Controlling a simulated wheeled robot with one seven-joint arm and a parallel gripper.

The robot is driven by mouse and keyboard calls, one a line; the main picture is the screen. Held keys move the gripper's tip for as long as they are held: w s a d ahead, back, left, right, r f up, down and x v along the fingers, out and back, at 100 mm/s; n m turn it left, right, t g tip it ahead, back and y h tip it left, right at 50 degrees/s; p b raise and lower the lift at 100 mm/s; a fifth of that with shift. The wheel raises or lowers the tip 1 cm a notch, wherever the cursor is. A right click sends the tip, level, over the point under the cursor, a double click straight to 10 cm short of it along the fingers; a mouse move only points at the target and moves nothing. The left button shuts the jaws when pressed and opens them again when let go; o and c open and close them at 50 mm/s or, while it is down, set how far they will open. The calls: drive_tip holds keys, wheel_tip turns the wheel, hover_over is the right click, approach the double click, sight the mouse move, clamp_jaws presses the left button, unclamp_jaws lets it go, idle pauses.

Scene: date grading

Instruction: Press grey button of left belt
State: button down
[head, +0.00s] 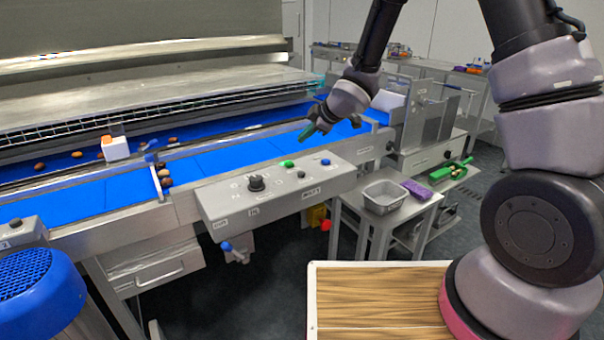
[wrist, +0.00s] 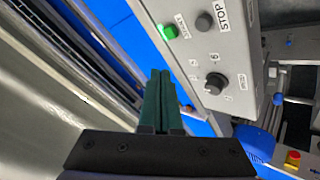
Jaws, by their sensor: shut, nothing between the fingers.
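A grey control panel (head: 225,205) runs along the front of the blue belt. It carries a dark grey button (head: 301,174), a green button (head: 288,163), a blue button (head: 325,161) and a black knob (head: 256,183). In the wrist view the grey button (wrist: 204,22) sits beside a STOP label, with the green button (wrist: 169,32) to its left and the knob (wrist: 214,83) below. My gripper (head: 307,133) has green fingers, shut and empty, above the belt behind the panel. It is apart from the buttons; its fingertips also show in the wrist view (wrist: 160,74).
A second panel (head: 22,236) and a blue ribbed motor cover (head: 38,288) stand at the left. Dates and a white block (head: 115,147) lie on the belt (head: 225,158). A small table (head: 352,202) with a metal tray (head: 384,197) stands right of the panel.

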sight(305, 173)
drive_tip(key=shift+f, duration=4.3)
drive_tip(key=shift+f, duration=0.1)
drive_tip(key=shift+f, duration=0.3)
drive_tip(key=shift+f, duration=0.45)
drive_tip(key=shift+r, duration=0.9)
drive_tip(key=shift+r, duration=2.5)
